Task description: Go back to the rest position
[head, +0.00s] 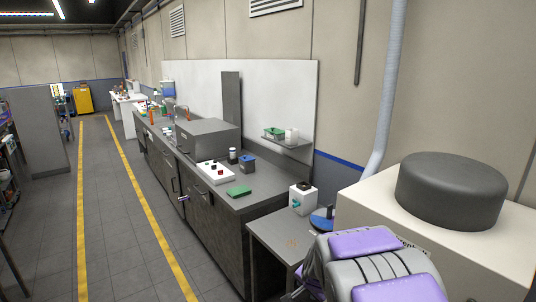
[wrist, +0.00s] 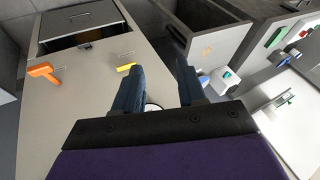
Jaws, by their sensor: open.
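My gripper (wrist: 158,78) shows in the wrist view, with two dark blue fingers apart and no object held between them. A pale round thing (wrist: 153,107) shows partly behind the fingers, below them on or near a light surface (wrist: 80,110); I cannot tell what it is. In the head view, purple and grey parts of my arm fill the lower right, and I cannot make out the gripper there. No biscuit or biscuit tray can be made out clearly in either view.
In the wrist view, an orange object (wrist: 43,72) and a yellow one (wrist: 126,67) lie left of the fingers. In the head view, a counter (head: 262,198) bears a grey box (head: 208,138) and a green item (head: 239,191). The floor (head: 105,210) left of it is clear.

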